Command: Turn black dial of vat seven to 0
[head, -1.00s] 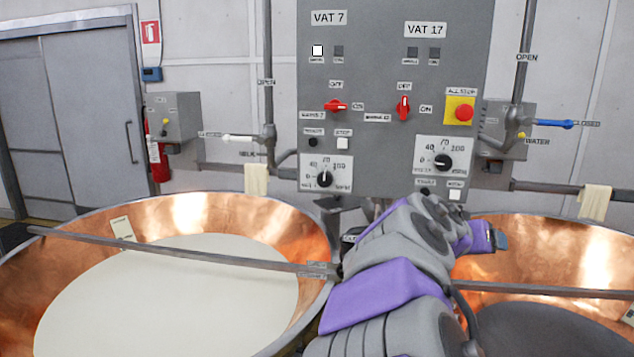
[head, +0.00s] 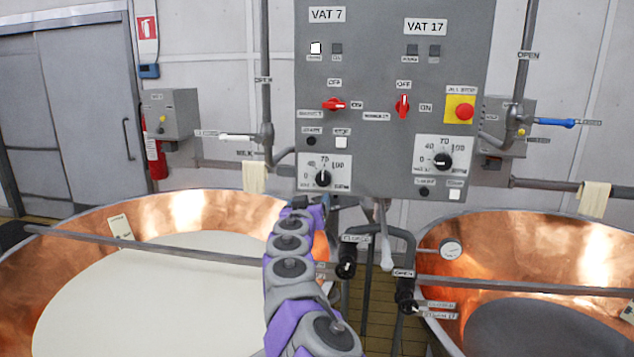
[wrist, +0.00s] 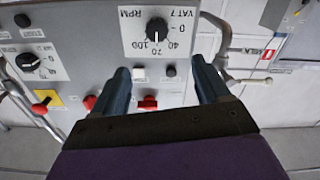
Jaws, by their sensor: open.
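The black dial of vat 7 (head: 323,178) sits on a white scale plate at the lower left of the grey panel. Its white mark points up, near 70; 0 is at the scale's left. In the wrist view, which is upside down, the dial (wrist: 157,30) is at the top centre on the plate marked VAT 7 RPM. My gripper (wrist: 160,66) is open and empty, its two dark fingers pointing at the panel. The dial shows beyond and between the fingertips, apart from them. In the head view my arm reaches up below the dial; the fingers are hard to make out there.
The panel also holds a vat 17 dial (head: 442,161), red switches (head: 334,104) (head: 403,105) and an all-stop button (head: 464,111). A white button (wrist: 139,72) and a black button (wrist: 170,71) lie close to the fingers. Copper vats (head: 190,207) (head: 560,235) stand below.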

